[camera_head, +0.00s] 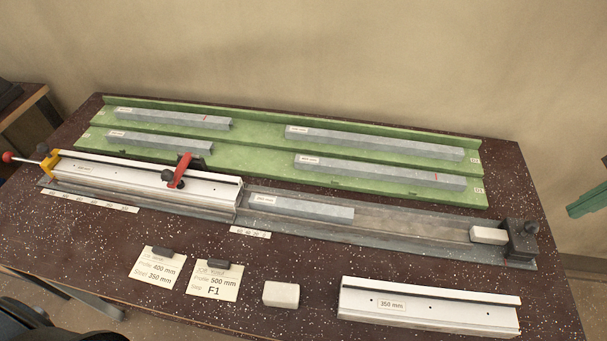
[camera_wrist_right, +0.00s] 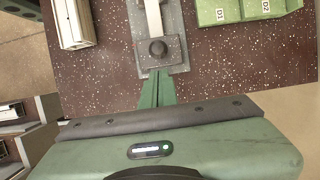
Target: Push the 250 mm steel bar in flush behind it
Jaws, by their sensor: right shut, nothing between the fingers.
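A grey steel bar (camera_head: 300,207) with a white label too small to read surely lies in the long channel (camera_head: 400,222). Its left end is close to the right end of the white profile (camera_head: 150,180); I cannot tell whether they touch. A pale block (camera_head: 488,235) sits at the channel's right end, against the dark end stop (camera_head: 521,240). My right gripper (camera_head: 574,210) is at the right picture edge, beyond the end stop, shut and empty. In the right wrist view its green fingers (camera_wrist_right: 158,88) point at the end stop (camera_wrist_right: 157,50). My left gripper is not in view.
A green rack (camera_head: 260,160) with several grey bars stands behind the channel. A red clamp lever (camera_head: 179,170) sits on the profile. In front lie two cards (camera_head: 214,281), a loose pale block (camera_head: 281,294) and a 350 mm white profile (camera_head: 430,307).

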